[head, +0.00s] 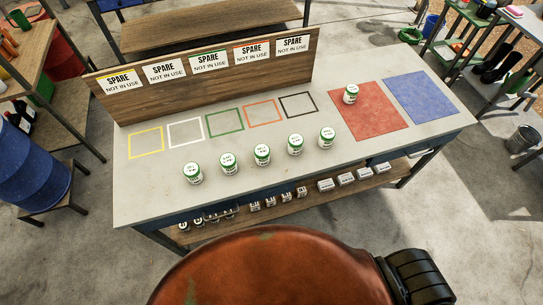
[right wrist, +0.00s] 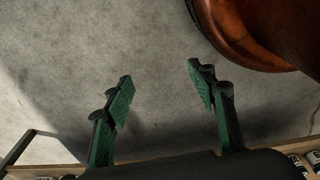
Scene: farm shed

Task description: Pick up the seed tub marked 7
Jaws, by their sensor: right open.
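Several white seed tubs with green lids stand upright in a slanting row along the front of the grey table, at the first (head: 193,175), second (head: 229,164), third (head: 262,156), fourth (head: 295,146) and fifth (head: 327,138) places from the left. Another such tub (head: 351,95) stands on the red mat (head: 376,118). The lid markings are too small to read, so I cannot tell which is 7. My right gripper (right wrist: 158,88) is open and empty over bare floor in the right wrist view. My left gripper is in neither view.
Yellow (head: 130,148), white, green, orange and black outlined squares lie empty behind the row. A board (head: 130,106) with "SPARE NOT IN USE" signs stands behind them. A blue mat (head: 422,97) is bare at the right. A lower shelf (head: 330,204) holds small containers and boxes.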

